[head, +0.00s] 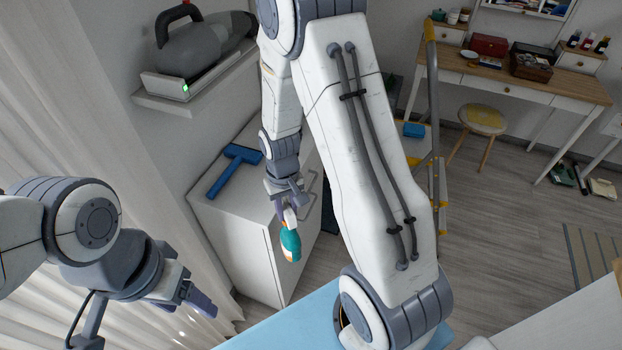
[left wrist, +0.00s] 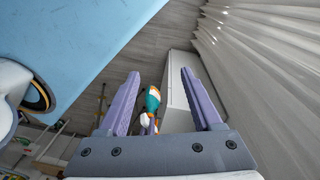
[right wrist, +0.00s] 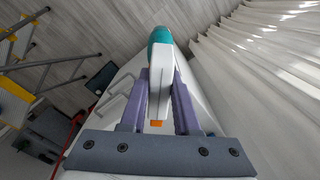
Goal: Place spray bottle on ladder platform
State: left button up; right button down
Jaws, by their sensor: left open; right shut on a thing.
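The spray bottle (head: 290,243) is teal with a white and orange top. My right gripper (head: 287,208) is shut on its white top, and the bottle hangs tilted in front of the white cabinet. In the right wrist view the spray bottle (right wrist: 160,65) stands out between the closed fingers. The yellow and grey ladder (head: 432,130) is behind my right arm, which hides much of it. A part of the ladder (right wrist: 22,50) shows at the left of the right wrist view. My left gripper (head: 195,300) is open and empty at the lower left, apart from the bottle.
A white cabinet (head: 240,225) carries a blue squeegee-like tool (head: 233,168). A wall shelf (head: 195,90) holds a grey vacuum. A light blue surface (head: 300,325) is at the bottom. A desk (head: 510,80) and stool (head: 480,120) stand at the back right.

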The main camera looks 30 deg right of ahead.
aim_at(413, 146)
jog(key=z, duration=0.35)
jog(key=i, duration=0.4)
jog(key=z, duration=0.45)
